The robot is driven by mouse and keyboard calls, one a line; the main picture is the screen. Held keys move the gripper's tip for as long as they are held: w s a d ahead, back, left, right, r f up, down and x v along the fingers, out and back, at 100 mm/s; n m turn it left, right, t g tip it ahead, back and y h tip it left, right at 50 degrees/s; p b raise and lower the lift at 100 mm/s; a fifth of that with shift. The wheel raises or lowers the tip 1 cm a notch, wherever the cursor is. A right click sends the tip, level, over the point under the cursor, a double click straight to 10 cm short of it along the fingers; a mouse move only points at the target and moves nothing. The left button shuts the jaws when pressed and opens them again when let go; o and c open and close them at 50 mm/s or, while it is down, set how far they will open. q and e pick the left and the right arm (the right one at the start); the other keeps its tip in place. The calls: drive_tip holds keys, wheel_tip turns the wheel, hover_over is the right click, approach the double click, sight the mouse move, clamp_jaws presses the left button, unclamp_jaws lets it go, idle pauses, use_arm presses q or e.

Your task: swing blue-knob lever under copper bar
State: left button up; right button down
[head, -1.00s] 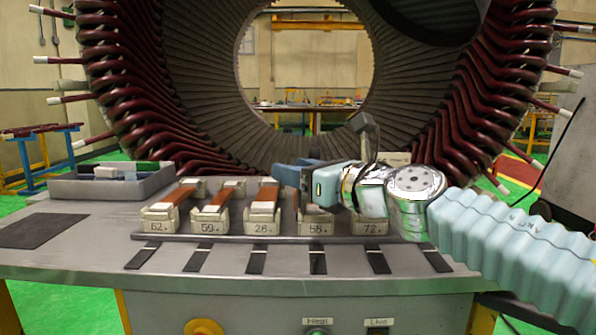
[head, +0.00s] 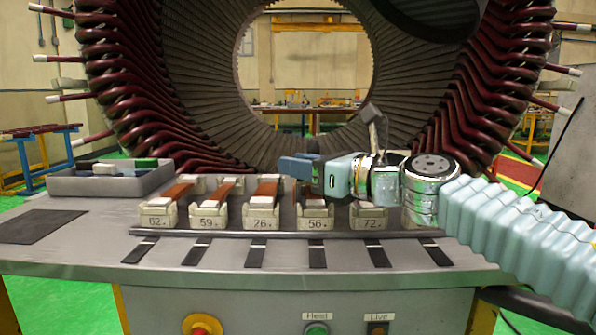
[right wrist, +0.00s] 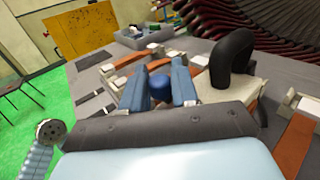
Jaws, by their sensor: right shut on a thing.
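My right gripper (head: 294,167) reaches in from the right over the row of numbered blocks. In the right wrist view its two blue fingers (right wrist: 159,88) are closed around a blue knob (right wrist: 159,90). The lever below the knob is hidden by the fingers and the gripper body. Copper bars lie in the cream blocks: one is on the block marked 59 (head: 218,192) and one on the block marked 26 (head: 265,190). The bar at the block marked 56 (head: 314,212) is mostly hidden behind my gripper. My left gripper is not in view.
The large stator ring (head: 130,110) with dark red coils stands behind the bench. A grey tray (head: 100,185) with small parts sits at the back left, and a dark mat (head: 40,227) lies at the left. Black strips lie along the bench's front edge.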

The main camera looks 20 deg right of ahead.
drive_tip(key=shift+d+f+n+g+y, duration=0.1)
drive_tip(key=shift+d+n+g+y, duration=0.25)
drive_tip(key=shift+n+g+y, duration=0.55)
drive_tip(key=shift+w+d+n+g+y, duration=0.1)
drive_tip(key=shift+d+n+g+y, duration=0.15)
drive_tip(key=shift+g+y, duration=0.2)
drive_tip(key=shift+w+d+r+n+g+y+p, duration=0.1)
drive_tip(key=shift+d+n+g+y+p, duration=0.1)
drive_tip(key=shift+n+g+y, duration=0.3)
drive_tip(key=shift+d+r+n+g+y+p, duration=0.1)
drive_tip(key=shift+n+g+y+p, duration=0.05)
drive_tip(key=shift+n+g+y, duration=0.3)
drive_tip(key=n+g+y+p, duration=0.1)
drive_tip(key=g, duration=0.1)
drive_tip(key=d+n+g+y+p, duration=0.1)
drive_tip(key=n+g, duration=0.1)
drive_tip(key=g, duration=0.1)
drive_tip(key=shift+w+p, duration=0.15)
drive_tip(key=shift+p, duration=0.2)
drive_tip(key=shift+w+d+n+g+y+p, duration=0.1)
drive_tip(key=shift+d+n+g+y+p, duration=0.05)
drive_tip(key=shift+n+g+p, duration=0.65)
drive_tip(key=shift+w+d+n+g+y+p, duration=0.2)
drive_tip(key=shift+n+g, duration=0.4)
drive_tip(key=shift+g, duration=0.5)
drive_tip(key=shift+s+a+f, duration=0.1)
drive_tip(key=shift+s, duration=0.05)
